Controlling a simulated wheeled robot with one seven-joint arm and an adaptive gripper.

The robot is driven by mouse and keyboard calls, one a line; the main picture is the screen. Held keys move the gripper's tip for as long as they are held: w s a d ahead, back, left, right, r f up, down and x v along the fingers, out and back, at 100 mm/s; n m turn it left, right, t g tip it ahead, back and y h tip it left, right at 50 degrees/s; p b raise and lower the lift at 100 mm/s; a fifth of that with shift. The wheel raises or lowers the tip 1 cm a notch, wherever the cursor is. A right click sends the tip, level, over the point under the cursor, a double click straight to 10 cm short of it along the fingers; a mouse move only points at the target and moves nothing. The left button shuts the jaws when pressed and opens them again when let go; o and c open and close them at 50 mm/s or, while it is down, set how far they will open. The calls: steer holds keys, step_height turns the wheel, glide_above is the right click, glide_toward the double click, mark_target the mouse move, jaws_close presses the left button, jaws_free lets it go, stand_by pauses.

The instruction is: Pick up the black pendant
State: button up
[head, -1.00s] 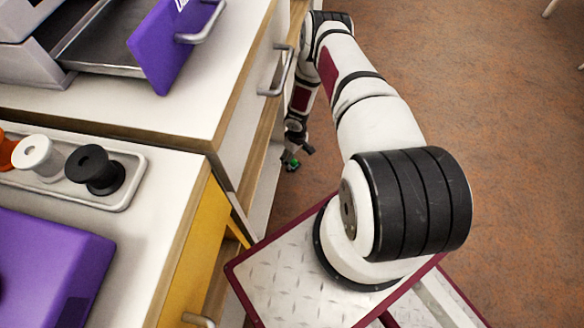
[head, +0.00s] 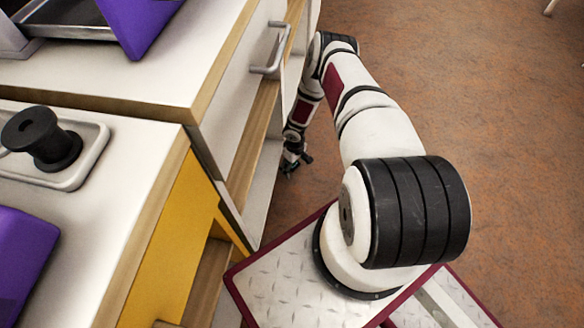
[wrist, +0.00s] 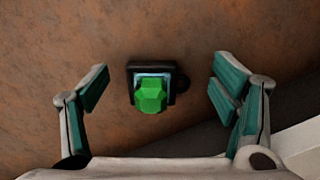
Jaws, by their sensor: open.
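The black pendant (wrist: 134,73) shows in the wrist view as a dark square frame with a small loop on its right side. A green faceted stone (wrist: 151,95) sits over its middle, with a pale blue edge behind it. It appears against the brown floor. My gripper (wrist: 157,88) is open, with one teal-padded finger on each side of the pendant and clear space between. Neither finger touches it in the picture. In the head view my gripper (head: 295,160) is low beside the cabinet front, and I cannot make out the pendant there.
A white cabinet (head: 228,122) with a drawer handle (head: 270,55) stands just left of my arm. A pale cabinet edge (wrist: 300,140) shows at the lower right of the wrist view. A black spool (head: 42,138) sits on a tray at left. Open floor (head: 490,130) lies right.

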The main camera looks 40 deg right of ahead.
steer(key=shift+f, duration=0.45)
steer(key=c, duration=1.2)
steer(key=shift+r, duration=0.25)
